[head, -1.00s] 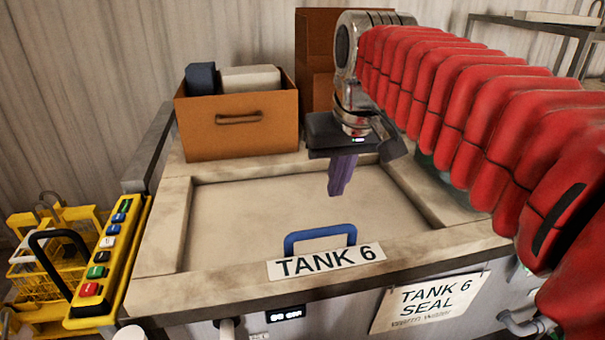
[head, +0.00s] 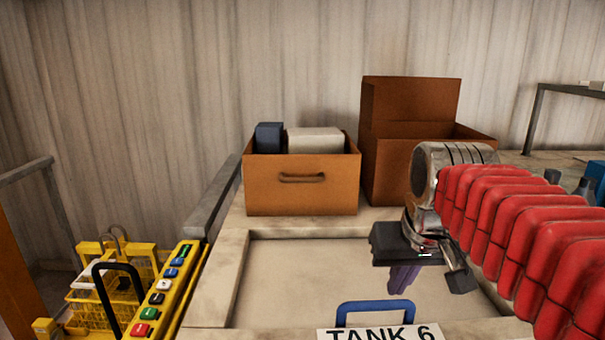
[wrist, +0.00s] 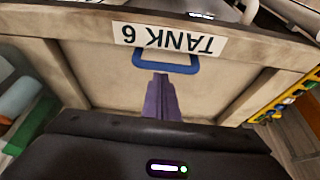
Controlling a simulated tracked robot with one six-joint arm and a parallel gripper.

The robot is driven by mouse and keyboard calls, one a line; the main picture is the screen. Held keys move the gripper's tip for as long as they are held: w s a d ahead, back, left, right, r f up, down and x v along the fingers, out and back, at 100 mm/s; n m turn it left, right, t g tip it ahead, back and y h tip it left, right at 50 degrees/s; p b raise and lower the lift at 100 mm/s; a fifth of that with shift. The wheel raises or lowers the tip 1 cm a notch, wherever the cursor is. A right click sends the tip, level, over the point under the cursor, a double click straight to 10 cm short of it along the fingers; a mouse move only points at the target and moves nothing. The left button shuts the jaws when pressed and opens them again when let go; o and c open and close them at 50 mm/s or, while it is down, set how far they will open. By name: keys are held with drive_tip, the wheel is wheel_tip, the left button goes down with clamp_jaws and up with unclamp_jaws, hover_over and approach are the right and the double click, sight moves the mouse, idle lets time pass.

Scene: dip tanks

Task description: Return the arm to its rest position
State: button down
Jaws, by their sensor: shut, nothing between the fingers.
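My gripper (head: 403,279) has purple fingers that point down above the lid of tank 6 (head: 290,275). The fingers are together with nothing between them. My arm comes in from the right in a red ribbed sleeve. In the wrist view the purple fingers (wrist: 161,100) show over the lid, in line with the blue handle (wrist: 165,66). The blue handle also shows at the front of the lid in the head view (head: 375,308). The fingers look apart from the handle in the head view.
An orange box (head: 300,198) with a dark blue and a pale block stands behind the lid. A taller brown box (head: 410,100) is behind my gripper. A yellow button panel (head: 165,290) and yellow basket (head: 100,300) are at the left. A metal rack (head: 560,90) is at the right.

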drive_tip(key=s+a+f+t, duration=0.1)
drive_tip(key=s+f, duration=1)
drive_tip(key=s, duration=0.1)
drive_tip(key=shift+a, duration=0.2)
idle(1.9)
